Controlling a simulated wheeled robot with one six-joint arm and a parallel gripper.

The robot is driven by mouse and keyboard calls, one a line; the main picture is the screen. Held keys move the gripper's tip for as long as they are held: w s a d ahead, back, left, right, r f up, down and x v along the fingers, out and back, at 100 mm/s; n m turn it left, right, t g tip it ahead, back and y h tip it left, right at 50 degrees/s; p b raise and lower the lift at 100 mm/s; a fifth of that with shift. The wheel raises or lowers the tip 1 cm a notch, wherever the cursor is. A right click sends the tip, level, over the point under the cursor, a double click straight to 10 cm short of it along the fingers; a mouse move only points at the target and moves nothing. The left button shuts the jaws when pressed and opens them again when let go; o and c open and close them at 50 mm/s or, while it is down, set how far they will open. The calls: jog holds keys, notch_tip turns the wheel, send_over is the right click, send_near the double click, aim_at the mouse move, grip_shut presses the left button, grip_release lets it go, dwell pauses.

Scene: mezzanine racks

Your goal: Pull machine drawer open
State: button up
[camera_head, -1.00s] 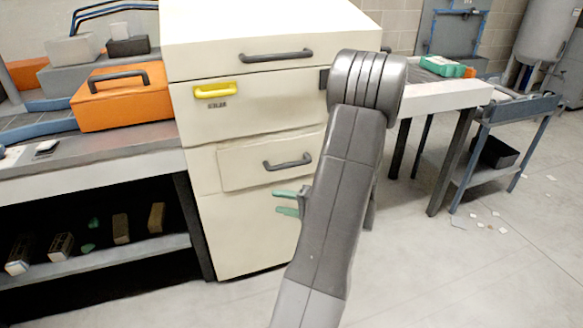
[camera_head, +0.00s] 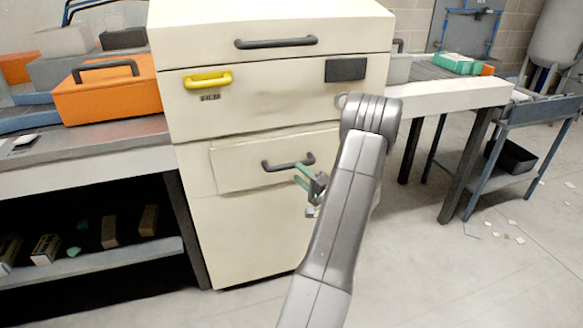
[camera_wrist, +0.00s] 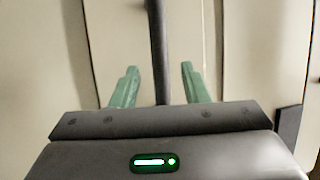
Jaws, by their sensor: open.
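The cream machine (camera_head: 270,110) stands in the middle of the head view. Its lower drawer (camera_head: 232,166) has a pale front panel and a dark bar handle (camera_head: 280,166). The drawer front looks nearly flush with the machine face. My gripper (camera_head: 300,176), with green fingers, is open at the right end of that handle. In the wrist view, the dark handle (camera_wrist: 157,45) runs upright between the two open fingers of my gripper (camera_wrist: 158,68). I cannot tell whether either finger touches it. My arm partly hides the machine's right side.
A yellow handle (camera_head: 207,79) and a dark top handle (camera_head: 276,42) sit higher on the machine. An orange case (camera_head: 108,95) rests on the left bench. A white-topped table (camera_head: 450,97) stands to the right. The floor at lower right has only small scraps.

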aim_at(291, 166)
jog(key=x, duration=0.5)
jog(key=shift+w, duration=0.1)
grip_shut()
